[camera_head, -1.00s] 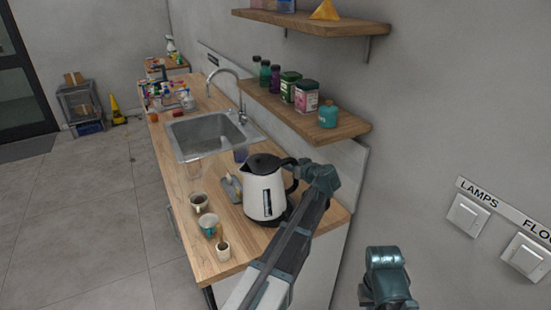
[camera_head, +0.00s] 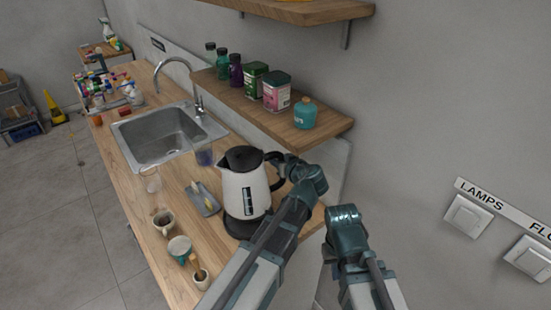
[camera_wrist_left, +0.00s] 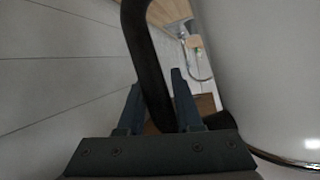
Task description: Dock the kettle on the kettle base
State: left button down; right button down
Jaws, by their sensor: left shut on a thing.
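The white kettle (camera_head: 245,190) with its black lid and handle is upright near the counter's front right end. My left gripper (camera_wrist_left: 157,82) is shut on the black handle (camera_wrist_left: 150,60), which passes between its fingers. In the head view my left wrist hides most of that grip. The black kettle base (camera_head: 238,230) shows as a dark disc directly below the kettle, its front edge exposed. I cannot tell whether the kettle touches it. My right gripper (camera_head: 346,225) is right of the counter, apart from the kettle, and its fingers are hidden.
A small grey tray (camera_head: 204,199), a mug (camera_head: 163,221), a teal cup (camera_head: 179,249) and a small pot (camera_head: 200,279) stand left of the kettle. The sink (camera_head: 160,135) lies behind. A wall shelf (camera_head: 318,134) with jars overhangs the counter's right side.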

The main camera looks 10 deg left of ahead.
pick_arm(q)
notch_tip(320, 180, down, 6)
jog(key=b, duration=0.5)
jog(key=shift+r+b, duration=0.15)
jog(key=shift+b, duration=0.25)
jog(key=shift+s+a, duration=0.1)
jog(key=shift+a, duration=0.1)
dwell(0.5)
jog(key=shift+f+b, duration=0.55)
dwell(1.0)
jog(key=c, duration=0.9)
grip_release()
jog(key=shift+o, duration=0.2)
jog(key=shift+d, duration=0.1)
